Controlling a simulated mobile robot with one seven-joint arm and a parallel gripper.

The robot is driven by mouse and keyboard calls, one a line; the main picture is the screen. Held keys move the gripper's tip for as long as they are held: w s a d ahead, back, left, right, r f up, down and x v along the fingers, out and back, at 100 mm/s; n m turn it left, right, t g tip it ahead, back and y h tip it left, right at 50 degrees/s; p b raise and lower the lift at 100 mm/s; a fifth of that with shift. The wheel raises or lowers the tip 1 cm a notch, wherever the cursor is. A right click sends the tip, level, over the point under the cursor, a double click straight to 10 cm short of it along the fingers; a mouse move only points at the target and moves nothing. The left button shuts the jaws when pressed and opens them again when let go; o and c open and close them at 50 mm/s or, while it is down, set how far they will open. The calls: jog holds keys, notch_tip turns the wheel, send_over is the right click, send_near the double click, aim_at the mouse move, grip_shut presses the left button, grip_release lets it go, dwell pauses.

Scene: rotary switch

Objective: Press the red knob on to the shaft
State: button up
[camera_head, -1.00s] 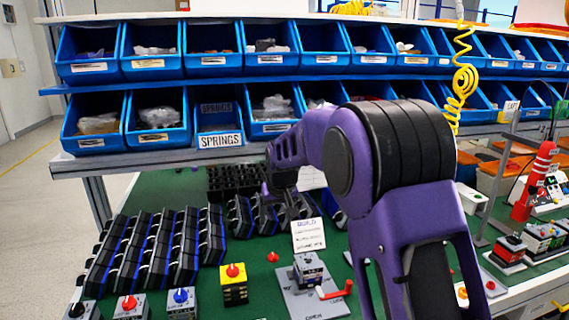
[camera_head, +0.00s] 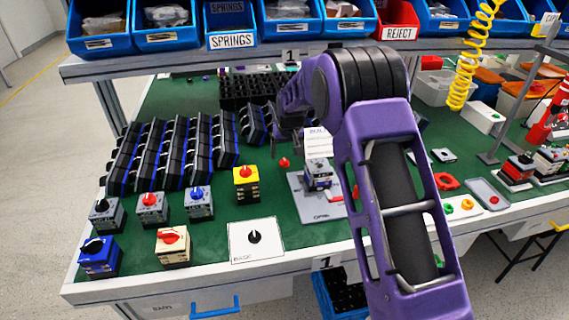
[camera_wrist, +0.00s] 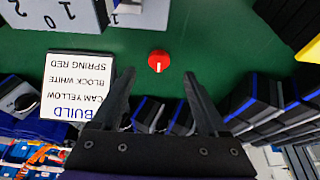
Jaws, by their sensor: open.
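The red knob (camera_head: 284,162) lies loose on the green bench top, left of the fixture. In the wrist view the red knob (camera_wrist: 158,61) has a white pointer mark and sits just past the fingertips, centred between them. My gripper (camera_wrist: 159,76) is open and empty, apart from the knob. In the head view my arm mostly hides it.
A BUILD card (camera_wrist: 75,85) stands close to the left finger. Rows of black and blue holders (camera_head: 180,155) stand to the left. A yellow switch (camera_head: 246,184) and several other knobbed switches line the front left.

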aim_at(284, 159)
jog(key=x, duration=0.4)
jog(key=shift+d, duration=0.1)
grip_shut()
